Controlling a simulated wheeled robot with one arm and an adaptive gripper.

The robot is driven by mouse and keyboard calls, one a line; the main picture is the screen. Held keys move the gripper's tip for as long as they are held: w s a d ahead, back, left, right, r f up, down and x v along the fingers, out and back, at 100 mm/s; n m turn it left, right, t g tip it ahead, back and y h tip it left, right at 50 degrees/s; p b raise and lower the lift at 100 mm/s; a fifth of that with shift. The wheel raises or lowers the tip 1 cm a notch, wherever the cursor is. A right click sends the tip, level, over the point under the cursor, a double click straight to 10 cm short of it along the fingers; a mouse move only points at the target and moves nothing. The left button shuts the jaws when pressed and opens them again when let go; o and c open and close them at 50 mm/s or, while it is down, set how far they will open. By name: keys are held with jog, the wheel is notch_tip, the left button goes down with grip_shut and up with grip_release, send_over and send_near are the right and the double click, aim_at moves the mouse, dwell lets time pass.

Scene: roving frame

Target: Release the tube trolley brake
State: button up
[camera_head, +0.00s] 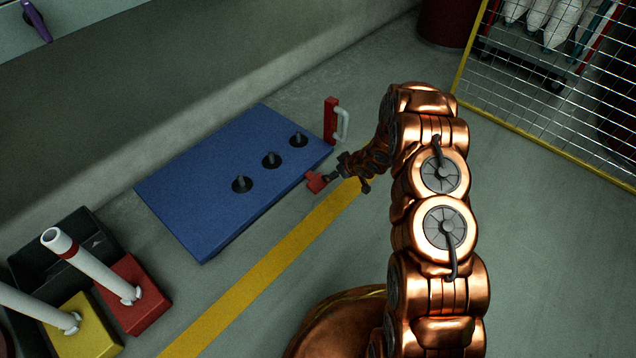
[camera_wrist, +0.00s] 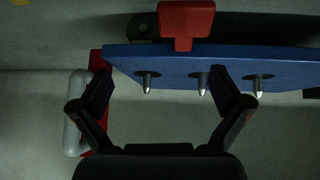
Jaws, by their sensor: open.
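The blue tube trolley (camera_head: 215,170) stands low on the floor with three dark pegs on its deck. A red pedal (camera_head: 316,182) sticks out from its near right edge; I take it for the brake. In the wrist view the pedal (camera_wrist: 187,20) is at the top centre, beyond my fingertips. My gripper (camera_head: 345,172) is just right of the pedal in the head view. In the wrist view my gripper (camera_wrist: 162,78) is open, with nothing between its fingers. I cannot tell whether the pedal is up or down.
A red post with a white handle (camera_head: 341,122) rises at the trolley's far right corner, close to my gripper. A yellow floor line (camera_head: 270,268) runs past the trolley. White tubes on red (camera_head: 140,315) and yellow bases stand lower left. A wire mesh fence (camera_head: 560,110) is upper right.

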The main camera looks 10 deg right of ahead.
jog(key=y, duration=0.2)
send_near(318, 182)
jog(key=x, duration=0.2)
jog(key=shift+n, duration=0.3)
jog(key=shift+b+x, duration=1.55)
jog(key=shift+x, duration=2.55)
jog(key=shift+c, duration=0.4)
